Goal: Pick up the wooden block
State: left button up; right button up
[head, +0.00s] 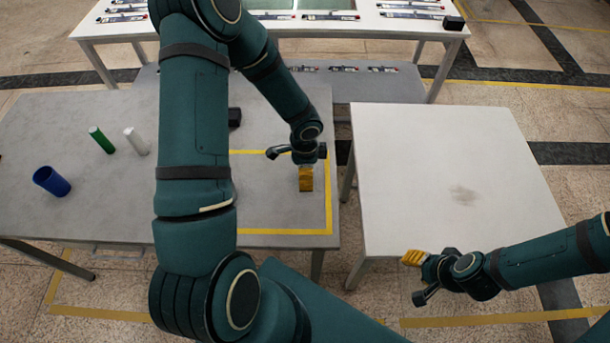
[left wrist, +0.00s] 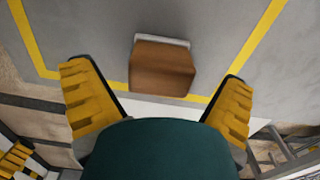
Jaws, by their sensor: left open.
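The wooden block (left wrist: 162,70) is a brown box shape in the left wrist view, on the grey table inside the yellow tape outline. A pale strip shows along its upper edge. My left gripper (left wrist: 157,78) is open, with one yellow finger to each side of the block in the picture. No contact shows. In the head view my left gripper (head: 305,178) hangs over the right part of the grey table, and I cannot make out the block there. My right gripper (head: 412,258) is at the front edge of the white table; its jaw opening is unclear.
On the grey table (head: 60,120) stand a blue cup (head: 52,181), a green cylinder (head: 101,140) and a white cylinder (head: 136,141). A black object (head: 234,117) lies behind my left arm. The white table (head: 430,160) is bare except for a dark smudge.

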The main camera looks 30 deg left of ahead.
pick_arm(q)
jog(key=shift+f, duration=0.9)
jog(key=c, duration=1.3)
notch_tip(320, 180, up, 10)
jog(key=shift+r+p, duration=0.1)
jog(key=shift+p, duration=0.9)
